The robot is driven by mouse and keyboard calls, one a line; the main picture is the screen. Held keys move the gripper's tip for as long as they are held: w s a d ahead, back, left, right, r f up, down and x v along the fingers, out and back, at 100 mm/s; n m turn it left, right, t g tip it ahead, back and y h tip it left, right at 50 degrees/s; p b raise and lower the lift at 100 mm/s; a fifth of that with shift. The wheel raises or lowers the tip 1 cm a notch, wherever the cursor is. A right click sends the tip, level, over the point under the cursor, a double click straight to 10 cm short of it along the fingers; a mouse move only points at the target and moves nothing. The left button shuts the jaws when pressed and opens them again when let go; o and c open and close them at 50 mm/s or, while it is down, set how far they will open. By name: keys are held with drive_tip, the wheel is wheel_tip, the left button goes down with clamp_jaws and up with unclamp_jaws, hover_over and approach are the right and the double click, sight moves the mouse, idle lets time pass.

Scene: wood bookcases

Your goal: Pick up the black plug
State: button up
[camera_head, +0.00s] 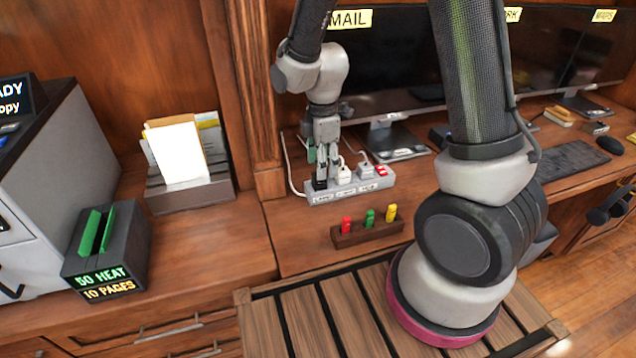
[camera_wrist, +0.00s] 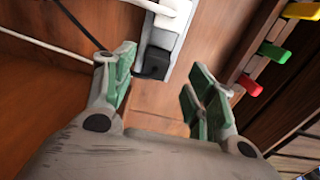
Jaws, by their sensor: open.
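The black plug (camera_wrist: 154,63) sits in the near end of the grey power strip (camera_wrist: 177,38) in the wrist view. In the head view the plug (camera_head: 320,184) shows as a small dark block at the strip's left end, partly hidden by my gripper. The strip (camera_head: 352,191) lies on the desk with white plugs (camera_head: 344,174) to the right of the black one. My gripper (camera_head: 322,165) is just above that left end. In the wrist view my gripper (camera_wrist: 163,77) is open, its green-padded fingers apart, with the plug ahead of the gap, nearer the left finger.
A wooden holder (camera_head: 366,234) with red, green and yellow pegs stands in front of the strip. A monitor (camera_head: 390,90) stands behind it. A paper tray (camera_head: 190,188) and a dark box (camera_head: 105,258) with green slots are at left. Cables run beside the strip.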

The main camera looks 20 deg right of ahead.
sight(319, 182)
drive_tip(key=f, duration=0.5)
drive_tip(key=shift+w+a+f, duration=0.15)
drive_tip(key=shift+w+a, duration=0.05)
drive_tip(key=shift+a, duration=0.1)
drive_tip(key=c, duration=1.1)
